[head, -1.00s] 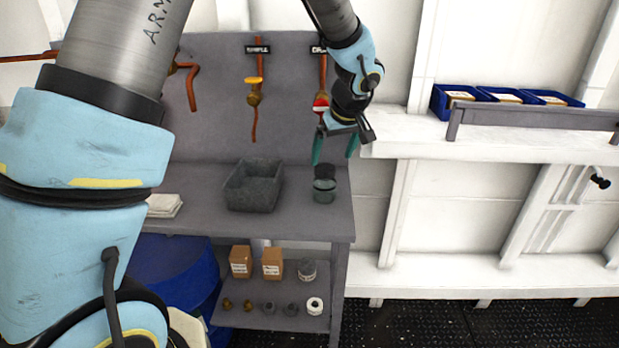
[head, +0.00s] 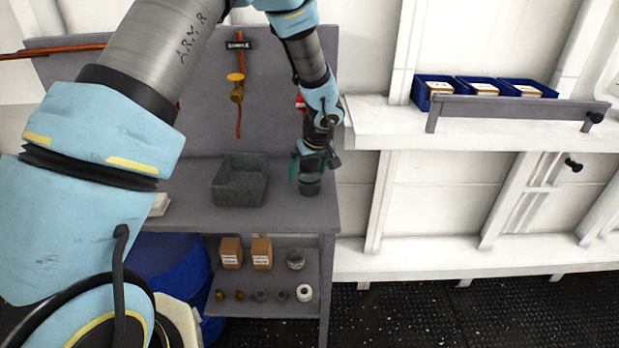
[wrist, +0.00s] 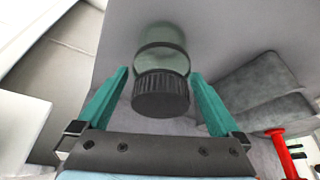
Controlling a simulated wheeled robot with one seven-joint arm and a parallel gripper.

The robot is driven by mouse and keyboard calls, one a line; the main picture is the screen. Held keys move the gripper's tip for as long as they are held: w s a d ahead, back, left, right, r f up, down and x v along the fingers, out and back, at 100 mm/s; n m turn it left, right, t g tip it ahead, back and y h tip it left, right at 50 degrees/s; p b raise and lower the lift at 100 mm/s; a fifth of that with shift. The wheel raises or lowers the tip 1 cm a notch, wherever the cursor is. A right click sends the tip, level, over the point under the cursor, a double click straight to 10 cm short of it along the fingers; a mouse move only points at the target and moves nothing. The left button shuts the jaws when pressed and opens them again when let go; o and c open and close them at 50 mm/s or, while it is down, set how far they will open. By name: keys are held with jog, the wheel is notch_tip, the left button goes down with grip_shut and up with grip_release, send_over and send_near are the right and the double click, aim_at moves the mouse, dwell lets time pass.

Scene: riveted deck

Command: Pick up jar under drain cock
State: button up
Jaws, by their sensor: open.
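The jar (head: 309,187) is a greenish glass jar that stands on the grey bench near its right end, below a red-handled cock on the back panel. In the wrist view the jar (wrist: 162,60) shows its dark ribbed lid (wrist: 160,95) between the two teal fingers. My gripper (head: 308,172) is down around the jar's top in the head view, and the gripper (wrist: 160,88) is open, with one finger on each side of the lid. A gap shows between each finger and the lid. In the head view my gripper hides the lid.
A dark grey open bin (head: 240,180) stands on the bench left of the jar. The red cock handle (wrist: 283,152) shows at the lower right in the wrist view. Boxes and small fittings sit on the lower shelf (head: 265,308). Blue trays (head: 436,91) stand on the white ledge at right.

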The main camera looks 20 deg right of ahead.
jog(key=c, duration=1.4)
